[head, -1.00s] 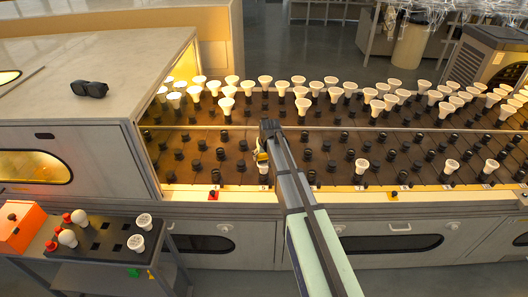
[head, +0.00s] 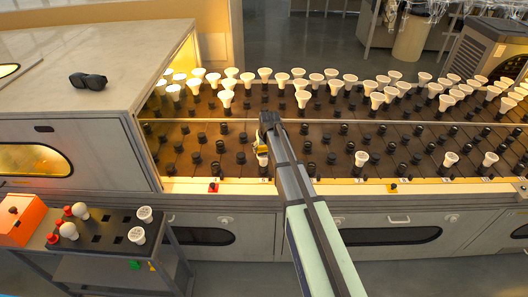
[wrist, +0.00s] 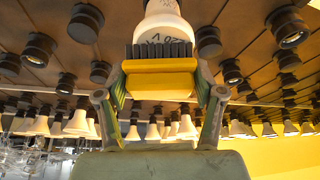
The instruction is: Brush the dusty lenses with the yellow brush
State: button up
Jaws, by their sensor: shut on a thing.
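My gripper (wrist: 160,95) is shut on the yellow brush (wrist: 160,82), with one finger at each end of its block. The brush's dark bristles point up in the wrist view, at the lower end of a white bulb (wrist: 163,24) with dark marks on it. The bristles overlap the bulb's edge; I cannot tell whether they touch. In the head view my gripper (head: 264,136) is over the front row of the rack, with the yellow brush (head: 261,146) close to a white bulb (head: 263,159). More white bulbs with broad lenses (head: 361,158) stand in the rack. Dust is too small to make out.
The dark rack (head: 220,172) has many empty black sockets and crowded bulbs at the back. A grey hood (head: 90,110) closes its left end. A cart (head: 105,247) at front left holds an orange box (head: 20,222) and several bulbs. Dark goggles (head: 88,81) lie on the hood.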

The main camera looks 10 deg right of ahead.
jog(key=shift+w+d+f, duration=0.1)
jog(key=shift+w, duration=0.5)
jog(key=shift+w+d+r, duration=0.1)
jog(key=shift+r, duration=0.2)
jog(key=shift+r+p, duration=1.5)
jog(key=shift+r, duration=2.3)
